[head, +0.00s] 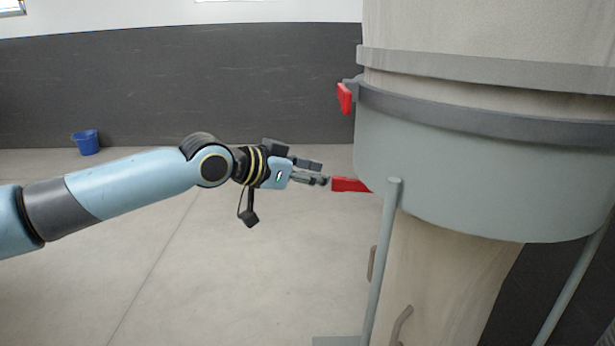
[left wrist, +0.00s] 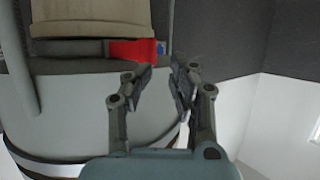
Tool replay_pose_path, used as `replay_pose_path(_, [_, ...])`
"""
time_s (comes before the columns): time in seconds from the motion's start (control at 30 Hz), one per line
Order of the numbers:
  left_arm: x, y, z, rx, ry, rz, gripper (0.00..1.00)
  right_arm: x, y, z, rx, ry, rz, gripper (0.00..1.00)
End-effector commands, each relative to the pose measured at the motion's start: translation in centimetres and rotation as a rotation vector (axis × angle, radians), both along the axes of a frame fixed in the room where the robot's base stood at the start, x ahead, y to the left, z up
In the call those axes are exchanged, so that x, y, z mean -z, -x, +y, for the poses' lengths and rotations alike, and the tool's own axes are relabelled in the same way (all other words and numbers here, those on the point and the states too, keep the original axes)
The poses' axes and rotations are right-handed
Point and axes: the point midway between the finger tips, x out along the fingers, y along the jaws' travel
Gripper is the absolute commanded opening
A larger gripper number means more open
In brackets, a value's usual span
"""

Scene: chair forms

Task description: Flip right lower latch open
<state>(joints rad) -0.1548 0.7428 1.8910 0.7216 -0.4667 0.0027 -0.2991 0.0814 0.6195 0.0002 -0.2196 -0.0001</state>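A red latch (head: 350,185) sticks out sideways from the lower left edge of the grey round form in the head view. It also shows as a red block (left wrist: 133,51) in the left wrist view. My left gripper (head: 322,173) is at the latch's outer end, pointing right. In the left wrist view its two fingers (left wrist: 161,80) stand apart with a narrow, empty gap. The latch lies just beyond and left of the fingertips there. I cannot tell whether they touch it. A second red latch (head: 345,98) hangs tilted from the upper ring. My right gripper is out of view.
The grey form (head: 470,170) surrounds a tan column (head: 440,280). A thin grey post (head: 381,270) stands just right of and below the lower latch. A blue bucket (head: 86,142) is far back on the floor. The floor at left is open.

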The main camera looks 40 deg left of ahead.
Motion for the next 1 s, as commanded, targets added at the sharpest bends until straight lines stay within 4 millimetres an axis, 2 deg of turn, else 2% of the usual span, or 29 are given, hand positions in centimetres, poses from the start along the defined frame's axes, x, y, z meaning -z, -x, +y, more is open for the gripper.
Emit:
replay_pose_path(0.03, [-0.2, 1.0, 0.0, 0.008, -0.005, 0.004, 0.21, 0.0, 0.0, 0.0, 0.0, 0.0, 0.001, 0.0])
replay_pose_path(0.1, [-0.5, 1.8, 0.2, 0.004, -0.006, 0.006, 0.21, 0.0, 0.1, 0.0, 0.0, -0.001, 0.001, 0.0])
replay_pose_path(0.3, [-0.9, 3.1, 0.3, 0.005, 0.001, 0.009, 0.21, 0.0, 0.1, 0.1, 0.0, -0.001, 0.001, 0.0])
replay_pose_path(0.9, [-0.9, 3.3, 0.2, 0.004, 0.005, 0.009, 0.21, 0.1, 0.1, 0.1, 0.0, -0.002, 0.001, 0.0])
replay_pose_path(1.0, [0.2, 3.5, -0.3, -0.004, 0.034, 0.011, 0.21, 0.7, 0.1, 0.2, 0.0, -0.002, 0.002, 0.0])
